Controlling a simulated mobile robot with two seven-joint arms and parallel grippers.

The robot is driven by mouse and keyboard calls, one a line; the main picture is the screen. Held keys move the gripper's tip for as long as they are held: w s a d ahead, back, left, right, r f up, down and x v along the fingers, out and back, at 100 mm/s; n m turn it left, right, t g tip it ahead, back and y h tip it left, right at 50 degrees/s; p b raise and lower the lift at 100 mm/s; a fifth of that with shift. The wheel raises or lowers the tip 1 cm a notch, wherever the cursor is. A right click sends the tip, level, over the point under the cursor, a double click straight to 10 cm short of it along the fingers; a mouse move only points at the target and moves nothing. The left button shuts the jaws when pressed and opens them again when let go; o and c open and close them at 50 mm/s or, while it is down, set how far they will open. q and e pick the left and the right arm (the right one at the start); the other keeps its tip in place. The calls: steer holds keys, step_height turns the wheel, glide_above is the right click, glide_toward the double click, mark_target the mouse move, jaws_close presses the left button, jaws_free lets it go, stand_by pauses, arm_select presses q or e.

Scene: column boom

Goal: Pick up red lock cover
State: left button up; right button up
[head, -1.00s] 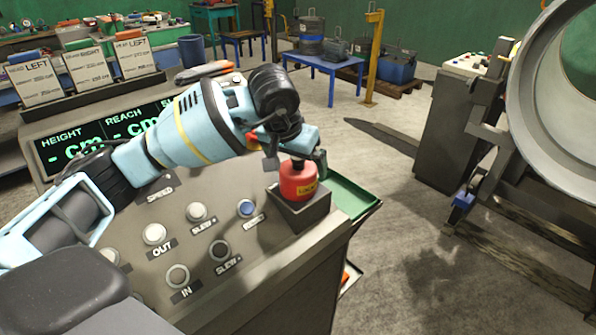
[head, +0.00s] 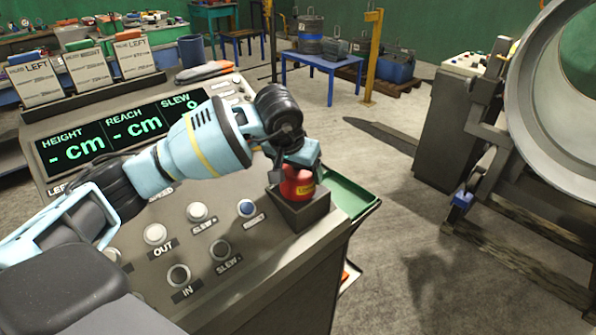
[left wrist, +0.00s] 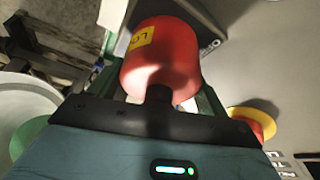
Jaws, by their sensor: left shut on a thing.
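The red lock cover (head: 297,184) is a red cylinder with a yellow label, upright at the grey block (head: 300,212) on the console's right corner. My left gripper (head: 298,163) comes down on it from above and is shut on it. In the left wrist view the lock cover (left wrist: 160,62) sits between the fingers, with its dark top stem near the palm. The fingertips are mostly hidden in the head view. I cannot tell whether the cover still touches the block. My right gripper is not in view.
The console (head: 285,262) has several knobs and a blue reset button (head: 246,208). A green tray (head: 350,196) hangs at its right side. Label cards (head: 88,66) stand at the back left. A large metal ring (head: 530,90) stands at the right. Open floor lies between.

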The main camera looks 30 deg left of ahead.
arm_select(q)
steer(key=shift+r, duration=5.05)
